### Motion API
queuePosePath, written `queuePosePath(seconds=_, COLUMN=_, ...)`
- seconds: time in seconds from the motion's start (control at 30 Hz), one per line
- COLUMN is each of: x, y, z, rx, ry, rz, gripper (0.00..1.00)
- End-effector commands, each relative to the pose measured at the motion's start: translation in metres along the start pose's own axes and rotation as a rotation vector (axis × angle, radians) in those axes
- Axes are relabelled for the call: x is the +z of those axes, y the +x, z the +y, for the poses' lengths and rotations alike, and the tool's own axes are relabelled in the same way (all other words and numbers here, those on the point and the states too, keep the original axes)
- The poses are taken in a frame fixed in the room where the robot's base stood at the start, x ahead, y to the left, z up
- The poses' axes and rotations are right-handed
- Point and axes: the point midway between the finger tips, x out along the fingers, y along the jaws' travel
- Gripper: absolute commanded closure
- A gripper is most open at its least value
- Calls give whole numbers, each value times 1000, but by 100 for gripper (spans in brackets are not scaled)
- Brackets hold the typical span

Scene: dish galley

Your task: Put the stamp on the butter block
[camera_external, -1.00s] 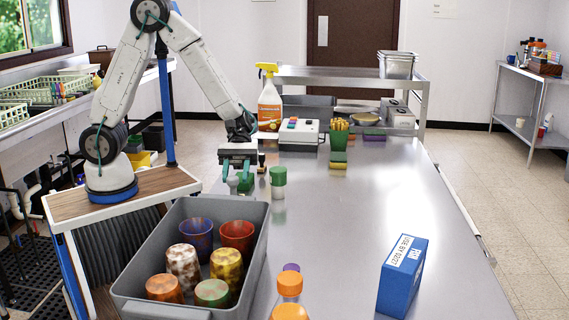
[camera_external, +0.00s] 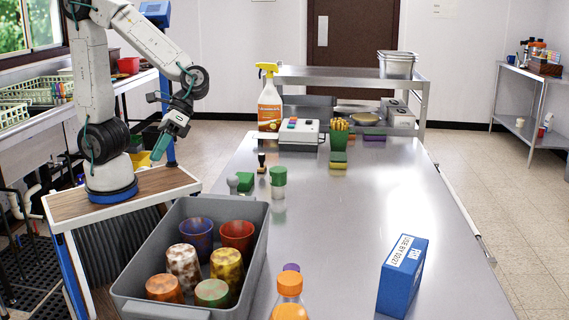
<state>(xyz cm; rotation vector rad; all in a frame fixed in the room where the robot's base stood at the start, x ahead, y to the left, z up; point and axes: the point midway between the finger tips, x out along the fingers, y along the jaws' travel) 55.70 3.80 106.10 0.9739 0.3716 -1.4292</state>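My gripper (camera_external: 163,146) hangs in the air left of the steel table, tilted down, with nothing visible in it. Its fingers overlap from this angle, so its opening cannot be judged. On the near left part of the table stand a small green block (camera_external: 245,181) and a grey rounded piece (camera_external: 233,183) close to its left. A small dark upright piece with a pale lower part (camera_external: 262,162), possibly the stamp, stands behind them. I cannot make out for certain which piece is the stamp or the butter block.
A green-capped jar (camera_external: 278,180) stands just right of the small pieces. A grey bin (camera_external: 258,245) of cups is in front, near orange-capped bottles (camera_external: 289,284). A blue box (camera_external: 402,275) is at right. A spray bottle (camera_external: 269,103) stands behind. The table's middle is clear.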

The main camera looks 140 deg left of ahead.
Motion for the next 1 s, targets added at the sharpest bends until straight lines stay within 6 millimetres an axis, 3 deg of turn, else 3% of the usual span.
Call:
queuePosePath(seconds=0.03, x=26, y=6, z=-8, rx=-77, ry=137, rz=38, gripper=62)
queuePosePath(seconds=0.1, x=53, y=11, z=-24, rx=-183, ry=322, rz=91, gripper=62)
queuePosePath(seconds=0.3, x=102, y=11, z=-71, rx=-449, ry=835, rz=244, gripper=62)
queuePosePath(seconds=0.43, x=114, y=3, z=-92, rx=-568, ry=1087, rz=327, gripper=62)
queuePosePath(seconds=0.6, x=118, y=-4, z=-103, rx=-645, ry=1256, rz=390, gripper=62)
queuePosePath(seconds=1.0, x=118, y=-5, z=-105, rx=-660, ry=1282, rz=400, gripper=62)
